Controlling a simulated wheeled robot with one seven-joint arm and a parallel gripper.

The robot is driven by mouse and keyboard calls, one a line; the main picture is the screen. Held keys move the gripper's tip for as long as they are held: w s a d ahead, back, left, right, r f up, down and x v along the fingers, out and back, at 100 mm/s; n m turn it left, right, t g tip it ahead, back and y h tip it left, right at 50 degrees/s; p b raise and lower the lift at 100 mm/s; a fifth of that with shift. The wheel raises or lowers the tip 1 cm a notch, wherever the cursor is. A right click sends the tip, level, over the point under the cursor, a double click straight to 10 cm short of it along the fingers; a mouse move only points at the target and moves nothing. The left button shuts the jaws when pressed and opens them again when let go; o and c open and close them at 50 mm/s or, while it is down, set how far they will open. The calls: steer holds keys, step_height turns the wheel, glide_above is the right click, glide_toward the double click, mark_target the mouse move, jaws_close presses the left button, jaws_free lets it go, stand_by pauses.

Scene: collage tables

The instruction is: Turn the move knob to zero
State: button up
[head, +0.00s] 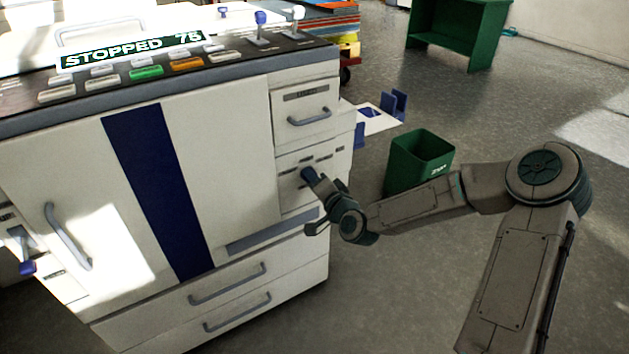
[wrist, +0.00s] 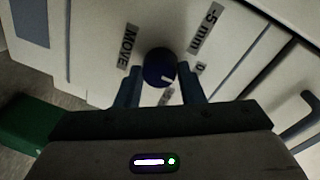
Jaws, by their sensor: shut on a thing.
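The move knob (wrist: 159,66) is a round dark blue knob with a short white pointer mark, on the printer's white front panel. In the wrist view it sits between the two fingers of my gripper (wrist: 160,74), which is shut on it. The pointer mark slants down and to the right. The MOVE label (wrist: 128,46) is left of the knob. The "-5 mm" label (wrist: 207,29) is at upper right and the "0" label (wrist: 200,68) to the right. Another label below is partly hidden. In the head view my gripper (head: 309,176) covers the knob.
The large white printer (head: 236,160) fills the left; its display (head: 132,50) reads STOPPED 75. A handled drawer (head: 308,112) is above my gripper and wide drawers are below. A green bin (head: 420,158) stands on the floor behind my arm. The floor to the right is clear.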

steer(key=shift+f, duration=0.1)
steer(key=o, duration=1)
steer(key=shift+s+d, duration=0.1)
steer(key=shift+p+v, duration=3.95)
steer(key=shift+v, duration=2.85)
steer(key=shift+d, duration=0.1)
